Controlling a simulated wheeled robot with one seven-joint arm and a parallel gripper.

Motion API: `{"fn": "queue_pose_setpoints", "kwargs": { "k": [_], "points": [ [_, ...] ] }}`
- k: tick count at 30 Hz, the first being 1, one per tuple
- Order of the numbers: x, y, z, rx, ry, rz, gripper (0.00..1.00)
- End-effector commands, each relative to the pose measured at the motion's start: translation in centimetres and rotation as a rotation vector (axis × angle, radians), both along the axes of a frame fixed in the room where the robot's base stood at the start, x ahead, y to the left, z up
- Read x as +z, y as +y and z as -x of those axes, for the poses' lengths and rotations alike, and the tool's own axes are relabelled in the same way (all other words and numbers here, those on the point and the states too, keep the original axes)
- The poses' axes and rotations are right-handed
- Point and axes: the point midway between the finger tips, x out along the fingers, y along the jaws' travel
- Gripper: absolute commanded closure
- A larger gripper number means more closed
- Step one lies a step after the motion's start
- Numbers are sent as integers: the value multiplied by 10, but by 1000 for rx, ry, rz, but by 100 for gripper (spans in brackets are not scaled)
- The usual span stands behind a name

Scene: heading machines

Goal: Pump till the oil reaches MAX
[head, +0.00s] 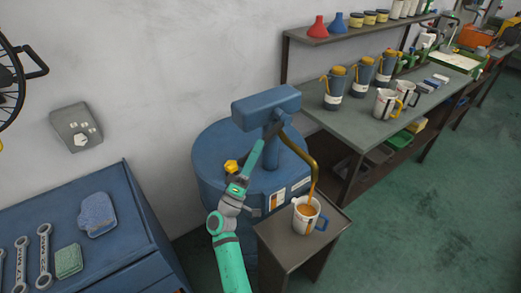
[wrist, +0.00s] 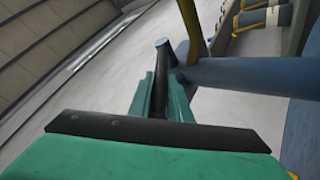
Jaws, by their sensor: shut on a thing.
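A blue oil drum (head: 215,160) carries a blue pump head (head: 266,107) with a curved brass spout (head: 314,160). A white measuring jug (head: 299,222) with a blue handle stands upright on a small dark stand (head: 270,238) under the spout. Amber oil (head: 308,210) shows in the jug, and a stream appears to run into it from the spout. The MAX mark is too small to read. My gripper (head: 257,147) is shut on the dark pump lever. The lever (wrist: 160,90) shows between my green fingers in the wrist view.
A blue cabinet (head: 130,225) with wrenches and cloths stands at the left. A bench (head: 350,125) with several jugs and cans stands at the right, below a shelf (head: 330,38). The green floor is open at the lower right.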

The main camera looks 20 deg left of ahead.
Motion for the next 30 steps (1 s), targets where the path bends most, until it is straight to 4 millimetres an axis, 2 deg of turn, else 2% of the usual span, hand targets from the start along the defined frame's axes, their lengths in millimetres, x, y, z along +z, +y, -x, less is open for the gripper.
{"fn": "queue_pose_setpoints", "kwargs": {
  "k": [1, 5, 6, 8, 20, 23, 30],
  "points": [
    [-1, 10, 2, 17, 3, 10, 100],
    [0, 10, 2, 17, 2, 10, 100],
    [0, 10, 2, 17, 3, 10, 75],
    [0, 10, 2, 17, 3, 10, 64],
    [-4, 3, 4, 5, 2, 4, 64],
    [-12, 5, 13, 5, 4, 4, 64],
    [-40, 12, 47, 8, 5, 6, 64]
  ]
}}
